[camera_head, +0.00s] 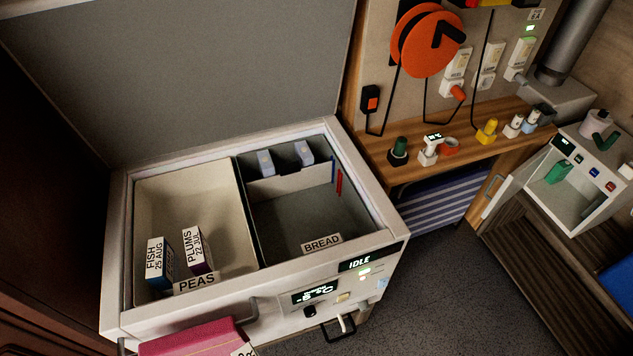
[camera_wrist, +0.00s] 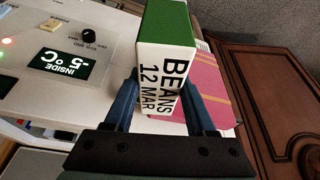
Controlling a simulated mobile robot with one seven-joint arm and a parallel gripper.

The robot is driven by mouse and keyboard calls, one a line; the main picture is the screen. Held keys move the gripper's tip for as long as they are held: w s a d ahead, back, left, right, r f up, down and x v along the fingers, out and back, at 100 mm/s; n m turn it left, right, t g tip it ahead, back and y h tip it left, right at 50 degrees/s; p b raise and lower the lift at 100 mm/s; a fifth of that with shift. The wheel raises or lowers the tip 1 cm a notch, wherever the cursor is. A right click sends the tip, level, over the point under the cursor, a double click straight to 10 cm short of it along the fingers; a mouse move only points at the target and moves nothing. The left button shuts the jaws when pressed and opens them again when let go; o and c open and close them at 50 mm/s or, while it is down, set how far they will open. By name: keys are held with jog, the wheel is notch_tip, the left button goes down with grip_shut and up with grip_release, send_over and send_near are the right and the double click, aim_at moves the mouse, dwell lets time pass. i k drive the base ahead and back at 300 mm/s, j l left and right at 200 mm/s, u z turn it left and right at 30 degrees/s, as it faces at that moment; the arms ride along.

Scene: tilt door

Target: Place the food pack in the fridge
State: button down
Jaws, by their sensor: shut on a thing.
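My gripper (camera_wrist: 160,84) shows in the wrist view, shut on a food pack (camera_wrist: 165,30). The pack is a box with a green side and a white label reading BEANS 12 MAR. Neither the gripper nor this pack can be made out in the head view. The fridge is a white chest (camera_head: 384,246) with its grey lid (camera_head: 190,70) raised. Its left compartment (camera_head: 190,190) is pale, labelled PEAS, and holds a FISH pack (camera_head: 155,262) and a PLUMS pack (camera_head: 194,249). Its right compartment (camera_head: 295,215) is dark, labelled BREAD, with a mostly bare floor.
Two pale lilac blocks (camera_head: 304,152) sit at the right compartment's back. A wooden bench (camera_head: 470,152) with small items stands to the right.

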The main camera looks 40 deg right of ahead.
aim_at(560, 202)
jog(key=l+z, duration=0.2)
jog(key=z, duration=0.2)
jog(key=l+z, duration=0.2)
jog(key=z, duration=0.25)
jog(key=i+l+z, duration=0.1)
jog(key=z, duration=0.3)
jog(key=i+l+z, duration=0.1)
jog(key=z, duration=0.3)
jog(key=i+l+z, duration=0.15)
jog(key=z, duration=0.3)
jog(key=i+l+z, duration=0.1)
jog(key=i+l, duration=0.2)
jog(key=i, duration=0.15)
jog(key=i+l+z, duration=0.1)
jog(key=i+l, duration=0.15)
jog(key=i, duration=0.2)
jog(key=i+l+u, duration=0.15)
jog(key=u, duration=0.3)
jog(key=i+l+u, duration=0.2)
jog(key=u, duration=0.25)
jog(key=i+l+u, duration=0.2)
jog(key=u, duration=0.3)
